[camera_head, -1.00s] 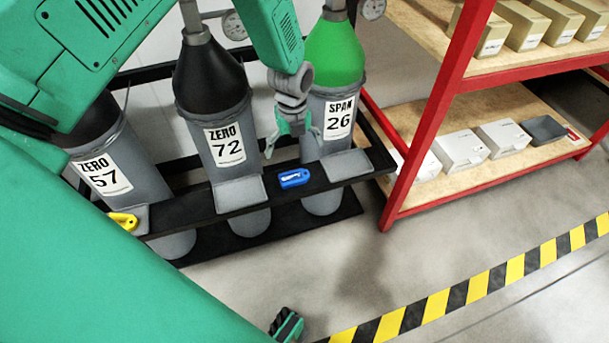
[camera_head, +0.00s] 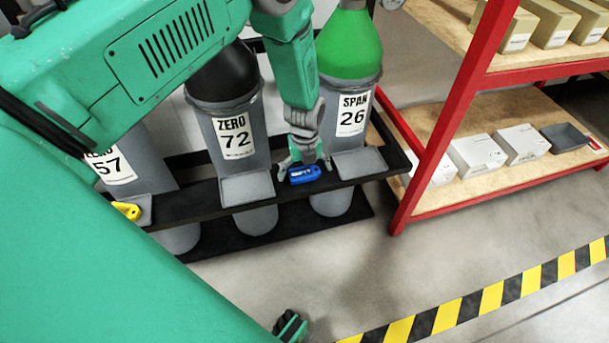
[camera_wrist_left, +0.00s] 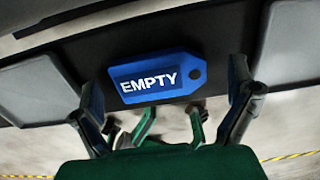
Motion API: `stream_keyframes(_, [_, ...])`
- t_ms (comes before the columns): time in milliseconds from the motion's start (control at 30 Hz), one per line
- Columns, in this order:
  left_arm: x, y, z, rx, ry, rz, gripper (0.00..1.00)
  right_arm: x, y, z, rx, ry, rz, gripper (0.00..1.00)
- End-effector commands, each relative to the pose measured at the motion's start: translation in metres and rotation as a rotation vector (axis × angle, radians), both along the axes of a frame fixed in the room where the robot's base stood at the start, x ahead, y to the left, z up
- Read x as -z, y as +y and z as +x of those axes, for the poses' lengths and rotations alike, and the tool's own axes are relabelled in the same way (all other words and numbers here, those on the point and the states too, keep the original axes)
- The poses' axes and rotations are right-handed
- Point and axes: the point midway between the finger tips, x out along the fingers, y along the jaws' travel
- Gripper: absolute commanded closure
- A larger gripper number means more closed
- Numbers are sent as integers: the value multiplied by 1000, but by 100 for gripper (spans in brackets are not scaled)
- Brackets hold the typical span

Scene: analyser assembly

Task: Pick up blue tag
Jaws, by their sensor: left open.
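The blue tag (camera_head: 304,174) lies on the black rack rail (camera_head: 205,206) between two grey plates, below the ZERO 72 and SPAN 26 cylinders. In the left wrist view the blue tag (camera_wrist_left: 157,78) reads EMPTY and has a hole at its right end. My left gripper (camera_head: 303,168) is open right above the tag, one finger toward each end. In the wrist view its fingers (camera_wrist_left: 167,100) stand on either side of the tag's near edge, with gaps to it. A dark gripper part (camera_head: 290,326) at the bottom edge looks like my right gripper; its jaws cannot be made out.
A yellow tag (camera_head: 127,210) lies on the rail at the left. The ZERO 72 cylinder (camera_head: 234,145) and green-topped SPAN 26 cylinder (camera_head: 350,50) stand behind the rail. A red-framed shelf (camera_head: 440,145) with boxes stands at the right. The floor in front is clear.

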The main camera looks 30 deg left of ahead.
Motion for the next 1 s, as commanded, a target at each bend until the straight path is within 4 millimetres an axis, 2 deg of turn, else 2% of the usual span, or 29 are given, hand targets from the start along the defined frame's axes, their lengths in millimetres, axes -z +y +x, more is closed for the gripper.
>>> stream_keyframes(67, [-1, 0, 0, 0, 0, 0, 2, -1, 0, 0, 0, 0, 0, 60])
stream_keyframes(167, [-1, 0, 0, 0, 0, 0, 33, -1, 0, 0, 0, 0, 0, 60])
stream_keyframes(200, [-1, 0, 0, 0, 0, 0, 47, -1, 0, 0, 0, 0, 0, 60])
stream_keyframes(233, [-1, 0, 0, 0, 0, 0, 55, -1, 0, 0, 0, 0, 0, 60])
stream_keyframes(567, [-3, 0, 0, 0, -1, -1, 55, -2, 0, 0, 0, 0, 0, 60])
stream_keyframes(667, [-15, 0, 1, -1, -2, -1, 55, -7, 0, 0, 0, 0, 0, 60])
stream_keyframes(1000, [-82, 0, 1, -1, -1, -1, 55, -33, 0, 0, 0, 0, 0, 60])
